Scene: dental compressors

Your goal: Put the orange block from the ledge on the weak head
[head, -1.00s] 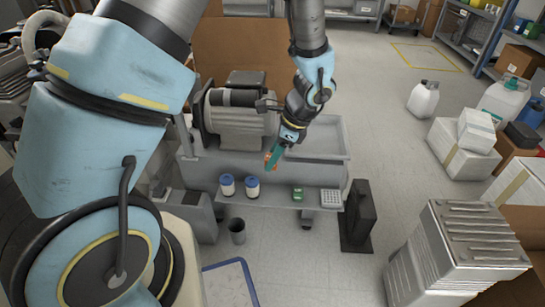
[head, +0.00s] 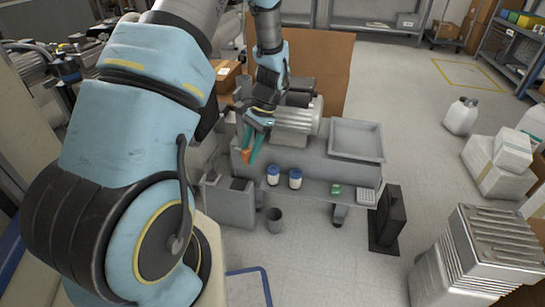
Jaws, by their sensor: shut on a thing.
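My gripper (head: 249,149) points down in the head view, with its teal fingers shut on the orange block (head: 246,145). The block is held in front of the left end of the grey bench, above the level of its front ledge (head: 319,187). The compressor (head: 297,122), a ribbed grey unit, stands on the bench just right of my gripper. My arm and gripper hide part of its left side. I cannot tell which of its parts is the weak head.
On the ledge stand two blue-capped jars (head: 295,179), a green item (head: 336,190) and a white rack (head: 366,197). A grey tray (head: 356,141) sits at the bench's right. A dark cup (head: 274,220) and black stand (head: 388,221) are on the floor.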

